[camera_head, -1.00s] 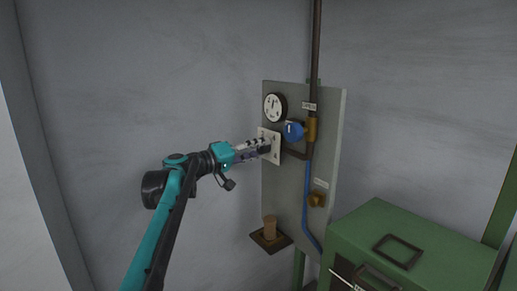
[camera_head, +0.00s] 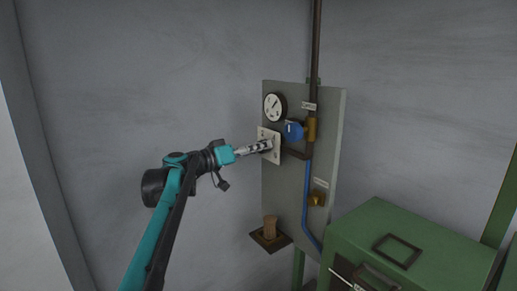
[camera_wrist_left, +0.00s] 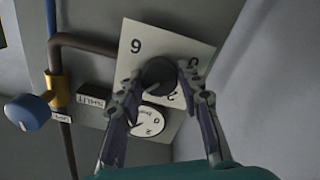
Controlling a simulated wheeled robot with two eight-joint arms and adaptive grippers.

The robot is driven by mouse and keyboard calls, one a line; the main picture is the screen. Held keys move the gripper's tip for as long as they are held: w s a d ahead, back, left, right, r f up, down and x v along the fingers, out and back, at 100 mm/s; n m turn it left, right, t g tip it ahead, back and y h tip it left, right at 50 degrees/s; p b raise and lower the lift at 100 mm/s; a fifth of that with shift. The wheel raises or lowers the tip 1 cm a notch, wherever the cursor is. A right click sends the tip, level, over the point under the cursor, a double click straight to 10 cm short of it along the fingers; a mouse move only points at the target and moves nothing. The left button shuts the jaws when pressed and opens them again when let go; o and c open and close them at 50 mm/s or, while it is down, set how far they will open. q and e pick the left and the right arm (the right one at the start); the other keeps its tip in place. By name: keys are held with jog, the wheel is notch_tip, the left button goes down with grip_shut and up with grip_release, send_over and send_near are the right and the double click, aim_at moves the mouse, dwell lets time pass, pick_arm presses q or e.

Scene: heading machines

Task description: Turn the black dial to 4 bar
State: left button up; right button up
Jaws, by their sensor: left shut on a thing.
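The black dial (camera_wrist_left: 158,74) sits at the middle of a white square plate (camera_wrist_left: 190,50) marked with numbers; a 6 and a 2 can be read in the left wrist view. The plate (camera_head: 276,151) is fixed to the grey panel in the head view. My left gripper (camera_head: 266,146) is shut on the dial, one finger on each side of it, and largely hides it in the head view. A round white gauge (camera_head: 274,107) with a black rim is above the plate; its needle is slanted. My right gripper is not in view.
A blue knob (camera_head: 293,131) on a brass fitting (camera_head: 311,129) is just right of the dial. Pipes run down the grey panel (camera_head: 283,190). A small shelf (camera_head: 271,241) juts out below. A green cabinet (camera_head: 420,240) stands at lower right.

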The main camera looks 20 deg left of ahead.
pick_arm(q)
jog(key=shift+f, duration=0.15)
jog(key=o, duration=1.2)
jog(key=shift+c, duration=0.2)
jog(key=v, duration=1.2)
jog(key=shift+a, duration=0.1)
